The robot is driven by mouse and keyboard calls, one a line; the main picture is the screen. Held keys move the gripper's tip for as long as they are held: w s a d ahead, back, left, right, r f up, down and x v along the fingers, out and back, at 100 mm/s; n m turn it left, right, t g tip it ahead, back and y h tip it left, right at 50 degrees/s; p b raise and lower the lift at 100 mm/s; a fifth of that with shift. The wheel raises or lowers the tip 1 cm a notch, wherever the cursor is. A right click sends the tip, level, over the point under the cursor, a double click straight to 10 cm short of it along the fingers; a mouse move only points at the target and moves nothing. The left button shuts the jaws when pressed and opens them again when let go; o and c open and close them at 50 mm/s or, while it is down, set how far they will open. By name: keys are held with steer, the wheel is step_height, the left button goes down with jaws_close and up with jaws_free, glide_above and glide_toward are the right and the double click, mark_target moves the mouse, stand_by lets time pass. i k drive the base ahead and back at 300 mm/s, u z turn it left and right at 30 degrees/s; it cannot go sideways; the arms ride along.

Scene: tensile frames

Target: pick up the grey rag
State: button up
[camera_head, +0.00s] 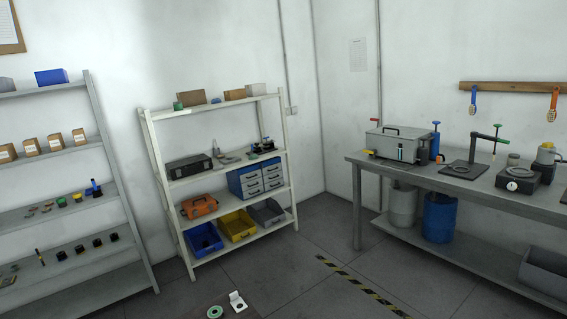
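I cannot make out a grey rag for certain in this view. A small pale grey item (229,159) lies on the upper middle shelf of the white rack, too small to identify. My gripper does not show in the picture, so its state is hidden.
A white rack (163,208) with bins stands in the back corner. A grey rack (125,203) is at the left. A grey workbench (458,188) with tools runs along the right. A white bracket (237,301) and a green ring (215,312) lie on the floor.

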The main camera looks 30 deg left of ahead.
mark_target(219, 167)
steer(key=z, duration=0.6)
steer(key=i, duration=3.55)
steer(key=u, duration=2.75)
steer(key=i, duration=0.75)
steer(key=u, duration=0.1)
